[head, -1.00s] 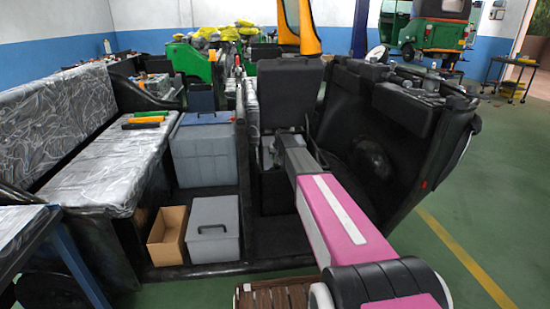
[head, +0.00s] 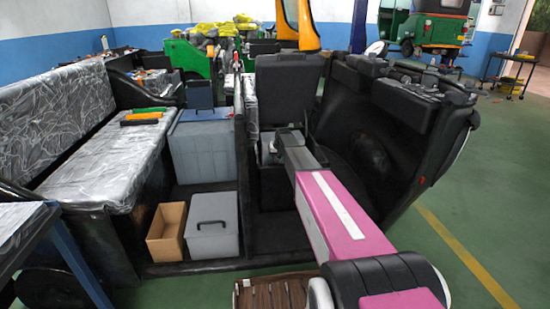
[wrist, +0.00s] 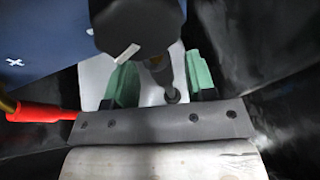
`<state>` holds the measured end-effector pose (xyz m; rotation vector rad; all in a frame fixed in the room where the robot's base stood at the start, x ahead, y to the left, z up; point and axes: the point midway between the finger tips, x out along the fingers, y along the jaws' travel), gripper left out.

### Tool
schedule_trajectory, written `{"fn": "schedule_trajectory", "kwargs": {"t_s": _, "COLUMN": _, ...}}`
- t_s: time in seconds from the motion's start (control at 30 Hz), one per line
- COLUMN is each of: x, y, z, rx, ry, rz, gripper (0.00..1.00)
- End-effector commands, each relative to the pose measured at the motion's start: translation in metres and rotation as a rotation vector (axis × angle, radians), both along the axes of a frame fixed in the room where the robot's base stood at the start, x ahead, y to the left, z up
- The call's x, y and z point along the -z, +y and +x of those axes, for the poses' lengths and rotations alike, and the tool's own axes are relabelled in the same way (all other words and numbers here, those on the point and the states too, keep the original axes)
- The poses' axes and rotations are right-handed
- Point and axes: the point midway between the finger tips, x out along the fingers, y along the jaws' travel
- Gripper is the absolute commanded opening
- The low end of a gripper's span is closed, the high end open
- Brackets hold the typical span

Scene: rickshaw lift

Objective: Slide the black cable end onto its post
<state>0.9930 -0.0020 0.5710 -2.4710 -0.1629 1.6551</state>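In the wrist view, the green fingertips of my gripper (wrist: 162,84) stand apart with a gap between them. A thin dark stem with a rounded end shows in that gap, and I see no finger touching it. Above it is a black rounded piece (wrist: 140,22) with a white bar mark, apparently the black cable end, with a brass-coloured part (wrist: 158,68) below it. A blue case (wrist: 45,38) with a white plus mark lies at upper left. I cannot make out the post's seating.
A red-sleeved cable (wrist: 42,112) lies left of my gripper. Dark walls close in on both sides in the wrist view. In the head view, a raised black seat panel (head: 287,88), a grey lidded box (head: 211,238) and a cardboard box (head: 166,234) surround the area. Green floor (head: 490,190) is free at right.

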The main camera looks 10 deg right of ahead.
Motion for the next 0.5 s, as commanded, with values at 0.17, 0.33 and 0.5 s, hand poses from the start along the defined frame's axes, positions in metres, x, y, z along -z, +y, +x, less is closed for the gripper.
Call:
{"fn": "schedule_trajectory", "kwargs": {"t_s": 0.17, "x": -0.003, "y": -0.001, "z": -0.001, "rx": 0.000, "ry": -0.002, "rz": 0.000, "gripper": 0.51}}
{"fn": "schedule_trajectory", "kwargs": {"t_s": 0.33, "x": -0.017, "y": -0.003, "z": -0.008, "rx": 0.000, "ry": -0.002, "rz": 0.000, "gripper": 0.51}}
{"fn": "schedule_trajectory", "kwargs": {"t_s": 0.5, "x": -0.043, "y": -0.008, "z": -0.019, "rx": 0.001, "ry": -0.003, "rz": 0.000, "gripper": 0.51}}
